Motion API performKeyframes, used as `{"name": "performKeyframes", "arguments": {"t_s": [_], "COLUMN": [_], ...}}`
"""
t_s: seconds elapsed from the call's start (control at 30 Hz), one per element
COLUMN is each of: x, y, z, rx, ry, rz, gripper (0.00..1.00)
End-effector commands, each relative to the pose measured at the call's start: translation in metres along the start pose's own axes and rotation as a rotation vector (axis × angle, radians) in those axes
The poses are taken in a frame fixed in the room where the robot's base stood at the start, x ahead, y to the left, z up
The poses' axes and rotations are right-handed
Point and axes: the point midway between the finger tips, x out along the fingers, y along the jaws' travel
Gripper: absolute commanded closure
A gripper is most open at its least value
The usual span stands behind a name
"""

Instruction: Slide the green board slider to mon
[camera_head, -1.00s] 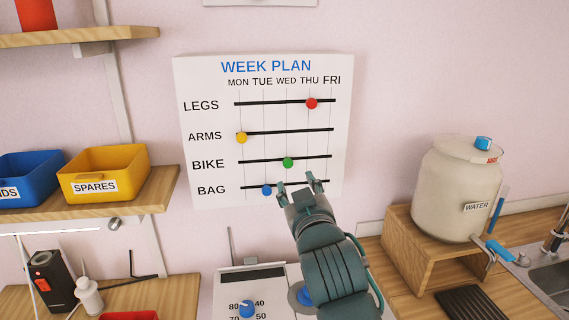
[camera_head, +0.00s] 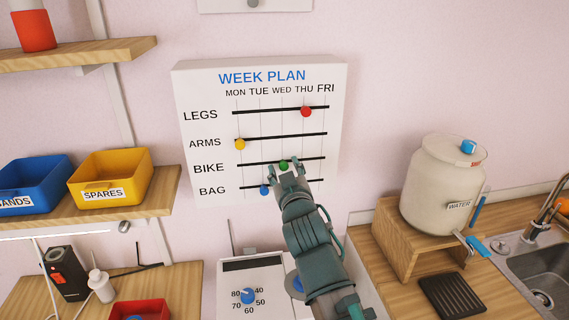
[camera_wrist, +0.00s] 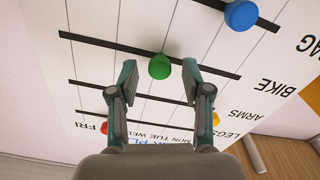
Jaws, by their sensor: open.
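The green slider (camera_head: 283,165) sits on the BIKE track of the white week plan board (camera_head: 215,88), in the WED column. In the wrist view, the green slider (camera_wrist: 160,67) appears between the two fingertips, with a gap on each side. My gripper (camera_head: 286,173) is open and empty at the board, just below the green slider in the head view; its two fingers also show in the wrist view (camera_wrist: 159,78). I cannot tell how far the fingertips are from the board.
The blue slider (camera_head: 264,190) is on the BAG track at TUE, close to my gripper's left. The yellow slider (camera_head: 240,144) is at MON on ARMS and the red slider (camera_head: 306,111) at THU on LEGS. A dial panel (camera_head: 240,266) is below.

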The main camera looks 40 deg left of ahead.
Motion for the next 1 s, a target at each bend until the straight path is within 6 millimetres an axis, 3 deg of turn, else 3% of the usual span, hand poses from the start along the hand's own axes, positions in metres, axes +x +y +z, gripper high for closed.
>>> {"name": "performKeyframes", "arguments": {"t_s": [0.37, 0.4, 0.7, 1.0], "x": [0.0063, 0.0063, 0.0063, 0.0063], "y": [0.0001, 0.0001, 0.0001, -0.0004], "z": [0.0007, 0.0007, 0.0005, 0.0006], "rx": [0.000, 0.000, 0.000, 0.000], "ry": [-0.001, -0.001, -0.001, 0.000], "rz": [0.000, 0.000, 0.000, 0.000], "gripper": [0.51, 0.53, 1.00, 1.00]}}
